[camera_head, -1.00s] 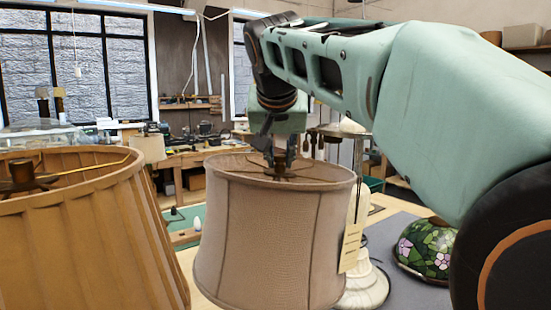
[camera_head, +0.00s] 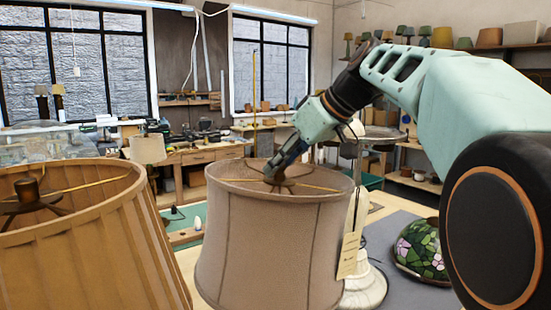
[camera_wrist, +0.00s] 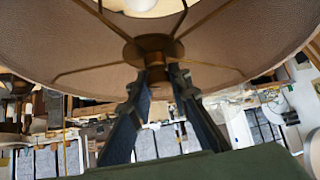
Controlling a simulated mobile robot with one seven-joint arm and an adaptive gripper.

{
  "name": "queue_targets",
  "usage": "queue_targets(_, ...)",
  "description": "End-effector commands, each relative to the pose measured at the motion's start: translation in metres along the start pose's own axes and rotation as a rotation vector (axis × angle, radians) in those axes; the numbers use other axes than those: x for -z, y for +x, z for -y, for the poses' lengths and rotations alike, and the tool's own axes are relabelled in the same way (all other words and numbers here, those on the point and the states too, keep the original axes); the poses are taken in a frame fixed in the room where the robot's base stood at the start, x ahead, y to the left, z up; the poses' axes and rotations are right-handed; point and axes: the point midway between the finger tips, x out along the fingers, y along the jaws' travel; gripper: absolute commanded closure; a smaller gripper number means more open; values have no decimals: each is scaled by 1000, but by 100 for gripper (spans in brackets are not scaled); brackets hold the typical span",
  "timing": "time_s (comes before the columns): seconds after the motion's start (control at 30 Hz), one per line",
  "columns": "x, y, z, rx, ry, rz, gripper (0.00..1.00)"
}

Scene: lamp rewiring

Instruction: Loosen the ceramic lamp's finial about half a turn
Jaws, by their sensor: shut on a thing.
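My gripper (camera_head: 273,175) reaches down into the top opening from the upper right, tilted. Its fingertips are closed at the hub, on the finial, which they mostly hide. In the wrist view the two fingers (camera_wrist: 168,72) come up to the round brass hub (camera_wrist: 153,47) and its spokes inside the shade (camera_wrist: 90,40). A white bulb or globe (camera_wrist: 140,6) shows at the top edge.
A larger tan shade (camera_head: 85,245) stands close on the left. A white ribbed lamp base (camera_head: 365,288), a hanging paper tag (camera_head: 348,256) and a floral stained-glass shade (camera_head: 424,250) are at right. Workbenches stand behind. Grey mat shows bare between base and glass shade.

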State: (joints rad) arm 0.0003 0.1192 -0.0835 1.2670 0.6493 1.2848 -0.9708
Motion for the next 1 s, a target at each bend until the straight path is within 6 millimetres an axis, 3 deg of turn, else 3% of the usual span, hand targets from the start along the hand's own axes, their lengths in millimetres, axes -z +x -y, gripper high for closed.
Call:
queue_targets(0.53, 0, 0, -2, 364, -362, 2, 100)
queue_targets(1.0, -2, 1, 0, 532, -531, 4, 100)
